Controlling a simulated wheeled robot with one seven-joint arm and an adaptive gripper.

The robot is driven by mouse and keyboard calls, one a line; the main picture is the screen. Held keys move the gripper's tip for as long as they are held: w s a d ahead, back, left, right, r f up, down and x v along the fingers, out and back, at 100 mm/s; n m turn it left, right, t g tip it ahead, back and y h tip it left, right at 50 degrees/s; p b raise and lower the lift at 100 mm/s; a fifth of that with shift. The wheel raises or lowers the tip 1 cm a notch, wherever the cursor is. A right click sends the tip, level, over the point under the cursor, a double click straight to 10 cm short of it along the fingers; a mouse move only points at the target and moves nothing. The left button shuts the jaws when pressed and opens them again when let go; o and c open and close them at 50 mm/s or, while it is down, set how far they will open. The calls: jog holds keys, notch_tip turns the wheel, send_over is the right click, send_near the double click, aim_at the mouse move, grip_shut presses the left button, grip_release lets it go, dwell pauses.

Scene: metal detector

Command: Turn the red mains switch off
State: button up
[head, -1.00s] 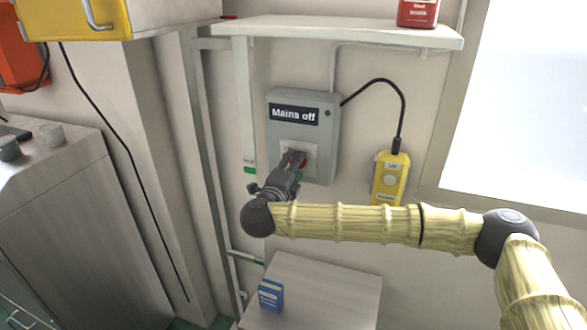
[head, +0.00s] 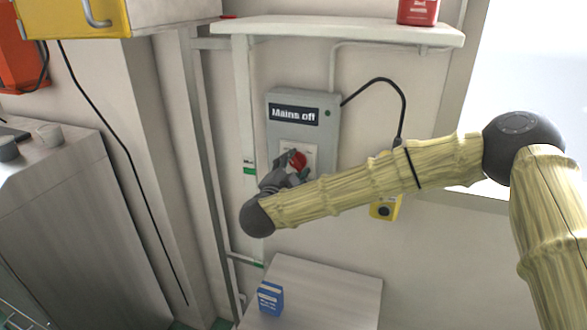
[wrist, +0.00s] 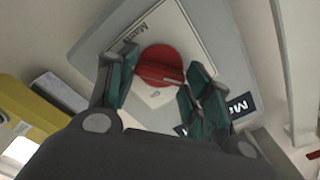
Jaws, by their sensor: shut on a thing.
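The red mains switch (head: 299,160) is a round knob on a pale plate on the front of a grey wall box (head: 330,125) labelled "Mains off". In the wrist view the red knob (wrist: 158,63) lies between the green-padded fingers of my gripper (wrist: 163,85), with a short white mark on its lower right edge. My gripper (head: 294,168) is shut on the knob, coming from the lower left in the head view. It hides part of the knob and plate there. Part of the plate's lettering shows in the wrist view.
A yellow control box (head: 385,208) hangs to the right on a black cable, partly behind my arm. A shelf (head: 330,31) with a red container (head: 417,11) is above. A low table (head: 335,295) with a blue box (head: 270,297) is below.

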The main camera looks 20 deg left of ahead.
jog(key=shift+s+f+n, duration=0.1)
jog(key=shift+f+n, duration=0.05)
jog(key=shift+n, duration=0.55)
jog(key=o, duration=1)
jog(key=shift+a, duration=0.15)
jog(key=s, duration=1.2)
jog(key=shift+a, duration=0.15)
